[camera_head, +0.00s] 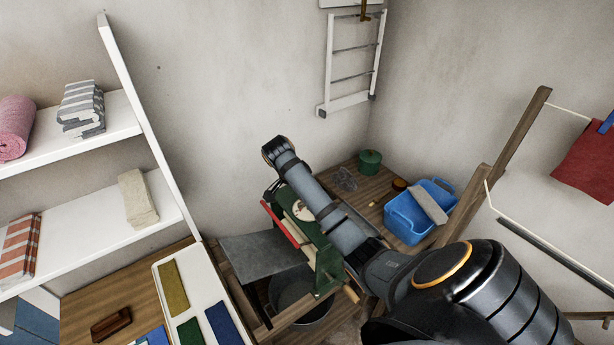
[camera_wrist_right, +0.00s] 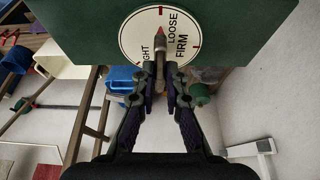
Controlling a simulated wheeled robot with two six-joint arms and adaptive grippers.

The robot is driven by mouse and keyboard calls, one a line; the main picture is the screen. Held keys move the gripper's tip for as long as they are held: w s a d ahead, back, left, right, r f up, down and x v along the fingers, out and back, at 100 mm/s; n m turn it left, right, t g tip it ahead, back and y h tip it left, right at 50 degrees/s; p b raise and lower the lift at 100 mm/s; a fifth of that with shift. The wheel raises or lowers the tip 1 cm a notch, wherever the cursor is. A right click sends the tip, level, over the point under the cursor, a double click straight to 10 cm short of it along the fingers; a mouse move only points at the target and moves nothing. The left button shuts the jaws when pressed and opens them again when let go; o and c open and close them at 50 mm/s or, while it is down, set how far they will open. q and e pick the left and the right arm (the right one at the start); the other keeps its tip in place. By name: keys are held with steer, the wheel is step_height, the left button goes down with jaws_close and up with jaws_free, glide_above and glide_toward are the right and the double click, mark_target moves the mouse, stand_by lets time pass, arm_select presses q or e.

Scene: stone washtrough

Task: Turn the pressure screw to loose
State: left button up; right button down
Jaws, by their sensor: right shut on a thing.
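The green wringer (camera_head: 327,262) stands over the wooden bench frame in the head view, with a round white dial (camera_head: 302,211) on its top. In the right wrist view the dial (camera_wrist_right: 136,31) reads LOOSE, FIRM and a partly covered word ending in GHT. The pressure screw's red-tipped pointer (camera_wrist_right: 158,42) points up the picture, just left of the word LOOSE. My right gripper (camera_wrist_right: 160,84) is shut on the screw's handle, below the dial in that view. In the head view my right arm hides most of the wringer's right side. My left gripper is not in view.
A blue tub (camera_head: 404,222) and a green pot (camera_head: 370,161) stand on the bench to the right. White shelves (camera_head: 150,215) with folded cloths are at left. A white tray (camera_head: 170,265) with coloured cloths lies at lower left. A wooden post (camera_head: 520,130) rises at right.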

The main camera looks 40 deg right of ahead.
steer(key=c, duration=1.4)
jaws_free()
